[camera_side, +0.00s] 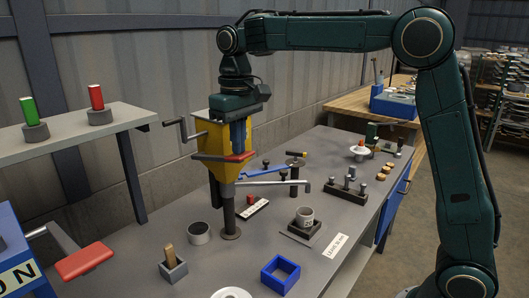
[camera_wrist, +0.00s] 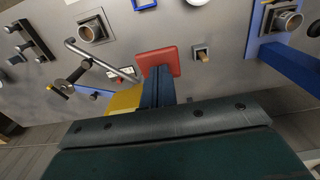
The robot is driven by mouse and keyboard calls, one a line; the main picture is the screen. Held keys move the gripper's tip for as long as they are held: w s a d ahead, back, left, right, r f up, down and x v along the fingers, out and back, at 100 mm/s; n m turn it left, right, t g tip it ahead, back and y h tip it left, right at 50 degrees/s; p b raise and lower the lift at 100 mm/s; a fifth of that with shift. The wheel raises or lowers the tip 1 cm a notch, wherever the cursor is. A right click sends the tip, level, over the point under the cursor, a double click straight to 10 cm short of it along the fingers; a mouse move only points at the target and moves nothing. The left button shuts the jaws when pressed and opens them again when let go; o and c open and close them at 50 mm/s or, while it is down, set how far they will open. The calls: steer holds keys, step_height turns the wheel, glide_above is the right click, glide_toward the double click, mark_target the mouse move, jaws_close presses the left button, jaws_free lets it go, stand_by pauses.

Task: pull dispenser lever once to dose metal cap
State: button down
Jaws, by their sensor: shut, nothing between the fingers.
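The dispenser (camera_side: 212,145) has a yellow body on a dark post, and part of it shows in the wrist view (camera_wrist: 124,101). A silver spout (camera_side: 272,183) reaches right from it. A red lever pad (camera_side: 236,157) sits at its front and shows as a red square in the wrist view (camera_wrist: 153,58). My gripper (camera_side: 238,147) is shut and empty, pointing down with its blue fingertips (camera_wrist: 159,72) over the pad. I cannot tell whether they touch it. A grey metal cap (camera_side: 305,214) stands upright in a dark holder below the spout's end.
A crank handle (camera_side: 172,124) sticks out left of the dispenser. An open grey cup (camera_side: 199,233), a small block with a wooden peg (camera_side: 172,266) and a blue square frame (camera_side: 281,274) stand in front. A blue machine (camera_side: 22,270) with a separate red pad (camera_side: 84,261) is at left.

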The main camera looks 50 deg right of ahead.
mark_target(243, 159)
steer(key=shift+s+f, duration=0.2)
steer(key=shift+f, duration=0.4)
steer(key=shift+s+f, duration=0.2)
steer(key=shift+f, duration=0.4)
stand_by(0.7)
steer(key=shift+f, duration=0.25)
steer(key=shift+s+f, duration=0.2)
steer(key=shift+f, duration=0.45)
stand_by(0.4)
steer(key=shift+s+f, duration=0.1)
steer(key=shift+f, duration=1.3)
stand_by(1.1)
steer(key=shift+f, duration=0.35)
steer(key=shift+r, duration=6.9)
